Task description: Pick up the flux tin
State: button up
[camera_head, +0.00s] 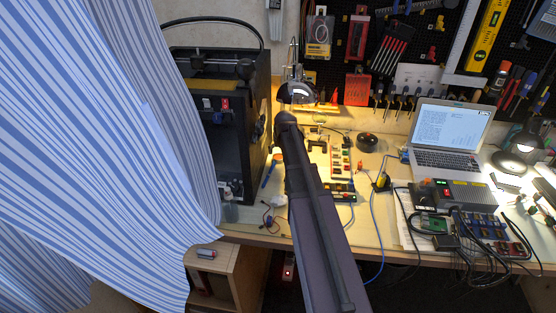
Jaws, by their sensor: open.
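A small, round, dark, low thing (367,142) sits on the workbench right of centre. It may be the flux tin, but it is too small to read any label. My dark arm reaches from the bottom middle of the picture up over the bench, and its far visible end is left of the round thing. I cannot make out my gripper or its fingers; they seem hidden behind the arm. I see nothing held.
A striped curtain (90,170) covers the left side. A black 3D printer (235,150) stands beside it. An open laptop (450,135), a lamp (510,160) and wired electronics (470,225) crowd the right. Tools hang on the pegboard (440,50). Cables cross the front edge.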

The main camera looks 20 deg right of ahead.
aim_at(278, 157)
jog(key=shift+f, duration=0.15)
jog(key=shift+b+x, duration=2.35)
jog(key=shift+x, duration=0.05)
jog(key=c, duration=0.9)
jog(key=shift+r, duration=0.2)
